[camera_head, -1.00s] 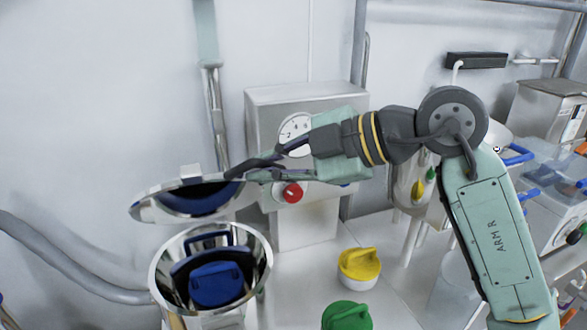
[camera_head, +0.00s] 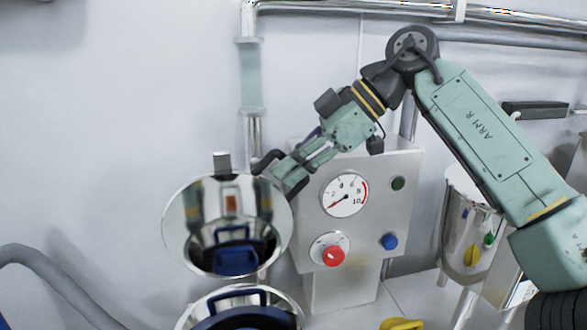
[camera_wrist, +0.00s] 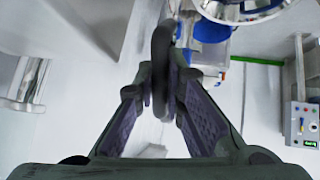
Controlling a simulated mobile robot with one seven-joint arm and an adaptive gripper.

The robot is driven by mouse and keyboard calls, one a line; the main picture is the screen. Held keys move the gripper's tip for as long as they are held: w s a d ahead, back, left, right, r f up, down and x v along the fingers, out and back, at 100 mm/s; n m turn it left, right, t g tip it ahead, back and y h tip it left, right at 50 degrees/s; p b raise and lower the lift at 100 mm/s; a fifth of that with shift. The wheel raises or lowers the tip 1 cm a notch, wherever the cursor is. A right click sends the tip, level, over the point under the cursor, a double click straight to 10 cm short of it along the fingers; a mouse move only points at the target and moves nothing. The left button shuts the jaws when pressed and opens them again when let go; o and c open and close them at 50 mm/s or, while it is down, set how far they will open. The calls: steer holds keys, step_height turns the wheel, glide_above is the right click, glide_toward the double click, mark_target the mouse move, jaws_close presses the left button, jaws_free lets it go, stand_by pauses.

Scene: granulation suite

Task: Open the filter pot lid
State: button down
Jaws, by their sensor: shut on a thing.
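The filter pot lid (camera_head: 228,215) is a round, mirror-like metal disc. It stands steeply tilted above the pot, its shiny underside facing the head camera and reflecting blue and dark shapes. The filter pot (camera_head: 195,312) is a metal bowl below it, cut off by the lower picture edge, with a blue-handled thing (camera_head: 240,298) inside. My gripper (camera_head: 270,168) is at the lid's upper right edge. In the wrist view, my gripper (camera_wrist: 160,92) is shut on a dark curved handle (camera_wrist: 162,50), which stands between its two fingers. The handle's join to the lid is hidden.
A control box with a gauge (camera_head: 344,195) and a red knob (camera_head: 333,256) stands right of the lid, close behind my arm. A vertical pipe (camera_head: 251,75) runs behind the lid. A metal vessel (camera_head: 465,235) is further right. A yellow-topped thing (camera_head: 402,324) lies low.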

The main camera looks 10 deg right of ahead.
steer(key=shift+w, duration=0.15)
steer(key=c, duration=1.7)
jaws_free()
steer(key=shift+o, duration=0.2)
steer(key=v, duration=1.2)
steer(key=shift+f, duration=0.1)
